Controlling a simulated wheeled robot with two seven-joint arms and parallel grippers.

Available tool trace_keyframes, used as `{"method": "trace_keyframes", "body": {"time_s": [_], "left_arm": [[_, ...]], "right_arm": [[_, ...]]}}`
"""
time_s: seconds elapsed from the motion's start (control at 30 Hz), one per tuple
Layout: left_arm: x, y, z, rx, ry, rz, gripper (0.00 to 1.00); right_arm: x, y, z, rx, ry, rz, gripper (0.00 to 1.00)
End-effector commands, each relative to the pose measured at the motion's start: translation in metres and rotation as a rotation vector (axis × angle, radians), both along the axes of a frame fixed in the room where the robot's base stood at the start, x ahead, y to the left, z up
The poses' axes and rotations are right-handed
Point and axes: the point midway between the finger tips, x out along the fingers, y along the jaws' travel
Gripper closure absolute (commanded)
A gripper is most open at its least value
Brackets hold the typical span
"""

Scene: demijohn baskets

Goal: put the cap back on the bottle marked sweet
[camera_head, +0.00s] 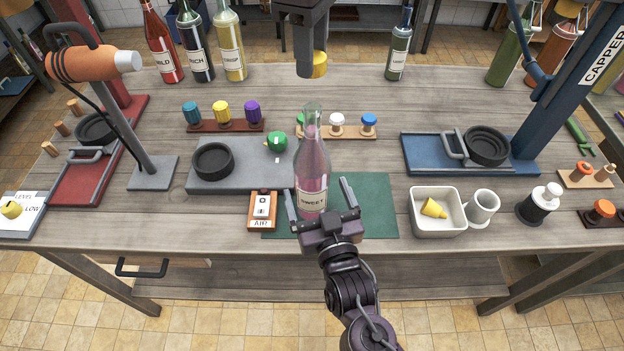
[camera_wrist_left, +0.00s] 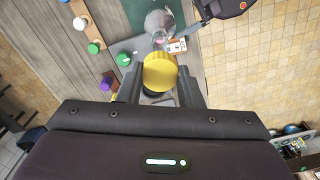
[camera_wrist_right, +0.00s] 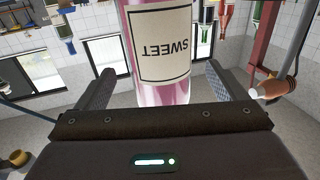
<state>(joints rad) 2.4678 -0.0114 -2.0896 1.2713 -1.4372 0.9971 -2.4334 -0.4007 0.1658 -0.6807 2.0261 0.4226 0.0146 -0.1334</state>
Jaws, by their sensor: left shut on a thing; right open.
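The bottle marked SWEET (camera_head: 313,165) is clear glass with pink liquid. It stands upright on the green mat (camera_head: 372,210), its neck uncapped. Its label (camera_wrist_right: 169,50) fills the middle of the right wrist view. My left gripper (camera_head: 310,68) is shut on a yellow cap (camera_head: 319,65), held above and behind the bottle in the head view. In the left wrist view the yellow cap (camera_wrist_left: 160,72) sits between the fingers.
Cap racks stand behind the bottle, with a blue cap (camera_head: 369,120) on the right one and a purple cap (camera_head: 252,110) on the left one. A grey plate with a green ball knob (camera_head: 277,142) and an AIR counter (camera_head: 262,210) are close left. A white tub (camera_head: 436,228) stands right.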

Motion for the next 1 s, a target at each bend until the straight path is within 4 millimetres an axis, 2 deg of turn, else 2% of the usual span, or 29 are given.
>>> {"method": "trace_keyframes", "body": {"time_s": [0.1,0.3,0.5,0.77,1.0], "left_arm": [[0.000,0.000,0.000,0.000,0.000,0.000,0.88],[0.000,0.000,0.000,0.000,0.000,0.000,0.88],[0.000,0.000,0.000,0.000,0.000,0.000,0.88],[0.000,0.000,0.000,0.000,0.000,0.000,0.88],[0.000,0.000,0.000,0.000,0.000,0.000,0.88]], "right_arm": [[0.023,0.006,0.001,0.001,-0.003,-0.001,0.09],[0.047,0.012,0.000,0.000,-0.001,0.000,0.09],[0.055,0.015,0.000,0.001,0.000,0.001,0.09],[0.056,0.015,0.000,0.001,0.001,0.001,0.09],[0.055,0.015,0.000,0.001,0.000,0.000,0.40]]}}
